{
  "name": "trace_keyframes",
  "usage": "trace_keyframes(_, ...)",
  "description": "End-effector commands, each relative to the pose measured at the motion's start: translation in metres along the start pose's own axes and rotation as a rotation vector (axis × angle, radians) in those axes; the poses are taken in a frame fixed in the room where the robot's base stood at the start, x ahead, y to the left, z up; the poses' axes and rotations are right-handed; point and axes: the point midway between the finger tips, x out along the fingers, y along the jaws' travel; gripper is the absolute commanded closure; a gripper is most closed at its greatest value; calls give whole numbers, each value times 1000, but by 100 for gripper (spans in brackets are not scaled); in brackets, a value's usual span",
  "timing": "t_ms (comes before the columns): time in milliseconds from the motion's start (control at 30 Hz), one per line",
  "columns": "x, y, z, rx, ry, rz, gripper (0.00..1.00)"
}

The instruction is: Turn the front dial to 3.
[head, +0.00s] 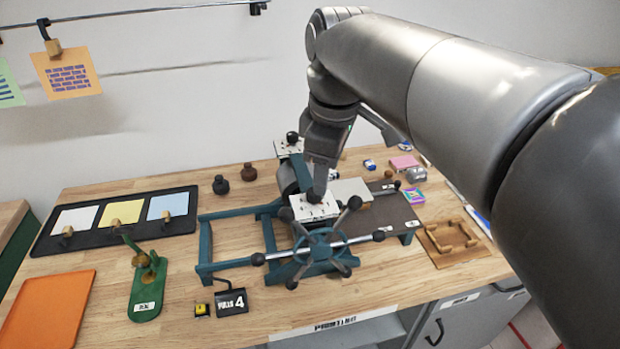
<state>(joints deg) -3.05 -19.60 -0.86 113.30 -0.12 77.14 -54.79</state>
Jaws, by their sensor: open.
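The front dial (326,211) is a white plate with small dark marks on the near side of the teal press (206,240). My gripper (317,195) points down over this plate, with its fingertips at the knob. The fingers hide most of the knob, so I cannot tell its setting or whether they touch it. A second white dial plate (284,152) with a black knob (292,137) sits at the back of the press. A small black sign (231,302) on the table reads "PULLS 4".
The spoked wheel (318,248), with black-knobbed handles, stands close in front of the front dial. A black tray (180,225) with cards, a green ink stand (145,305) and an orange board (48,310) lie left. A wooden frame (440,258) lies right.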

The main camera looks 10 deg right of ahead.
Motion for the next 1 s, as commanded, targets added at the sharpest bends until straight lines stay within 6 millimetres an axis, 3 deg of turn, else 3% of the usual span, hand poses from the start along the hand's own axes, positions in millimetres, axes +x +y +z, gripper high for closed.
trace_keyframes(200,-18,30,-28,-354,-52,-107,52)
trace_keyframes(467,-19,38,-36,-491,-62,-152,52)
trace_keyframes(1000,69,26,-27,-488,-62,-152,52)
